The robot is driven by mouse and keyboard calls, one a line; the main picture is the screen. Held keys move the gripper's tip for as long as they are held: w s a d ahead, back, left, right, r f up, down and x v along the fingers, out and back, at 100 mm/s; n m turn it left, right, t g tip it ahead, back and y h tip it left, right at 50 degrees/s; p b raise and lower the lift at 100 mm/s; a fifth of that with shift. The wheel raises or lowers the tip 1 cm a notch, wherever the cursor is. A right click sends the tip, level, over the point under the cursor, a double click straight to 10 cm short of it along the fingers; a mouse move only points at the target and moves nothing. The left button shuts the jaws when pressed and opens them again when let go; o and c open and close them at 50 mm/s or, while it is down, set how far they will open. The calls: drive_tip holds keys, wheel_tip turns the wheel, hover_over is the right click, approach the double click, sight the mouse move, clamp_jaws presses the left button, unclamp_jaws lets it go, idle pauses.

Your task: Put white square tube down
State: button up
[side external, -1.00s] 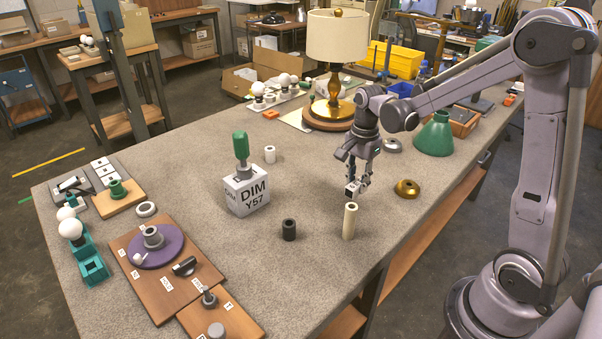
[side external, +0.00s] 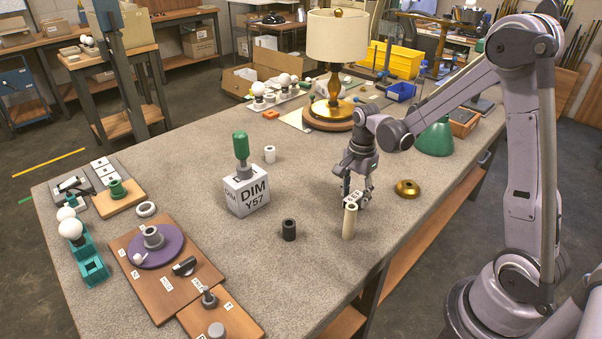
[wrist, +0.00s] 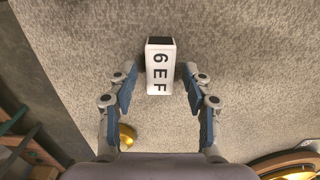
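In the wrist view my gripper (wrist: 159,80) is open, with a gap on each side of the tube. The tube's underside is hidden.
A brass cup (side external: 407,188) stands right of my gripper. A dark short tube (side external: 289,229) and the DIM Y57 box (side external: 246,191) stand to the left. A lamp (side external: 335,60) and a green shade (side external: 435,138) are farther back.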

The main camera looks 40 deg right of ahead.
sight(355, 196)
wheel_tip(355, 196, up, 12)
drive_tip(key=s+a+r+n+t, duration=0.1)
drive_tip(key=s+a+n+t, duration=0.2)
drive_tip(key=n, duration=0.6)
drive_tip(key=s+a+r+n+t, duration=0.1)
drive_tip(key=s+a+n+t, duration=0.3)
drive_tip(key=a+n, duration=0.5)
drive_tip(key=s, duration=0.2)
drive_tip(key=shift+s+a, duration=0.25)
drive_tip(key=shift+s, duration=0.1)
